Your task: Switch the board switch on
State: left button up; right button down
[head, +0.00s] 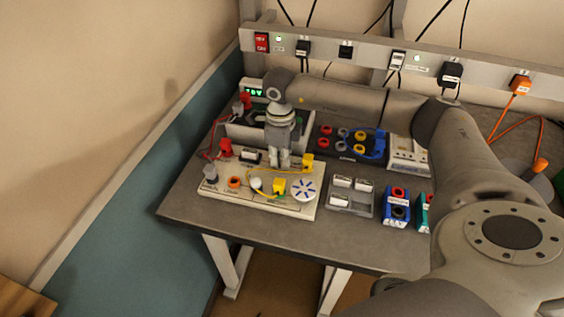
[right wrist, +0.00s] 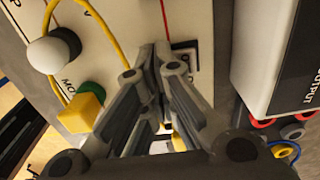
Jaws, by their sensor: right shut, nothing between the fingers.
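The white circuit board (head: 222,191) lies on the grey bench and carries several parts joined by wires. In the right wrist view, my right gripper (right wrist: 163,50) is shut and empty. Its fingertips are close to a black-framed part (right wrist: 184,57), probably this switch, and partly cover it. I cannot tell whether they touch, nor the switch's position. My left gripper is not in view.
A box marked OUTPUT (right wrist: 285,60) stands close beside the board. A yellow block (head: 279,186) and a round white part (head: 303,189) sit on the board. A grey tray (head: 362,208) and a blue block (head: 396,208) lie to the right. Plugs and cables line the wall rail (head: 372,60).

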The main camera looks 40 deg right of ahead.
jog(key=shift+r+p, duration=2.1)
jog(key=shift+r, duration=1.45)
jog(key=shift+f, duration=0.15)
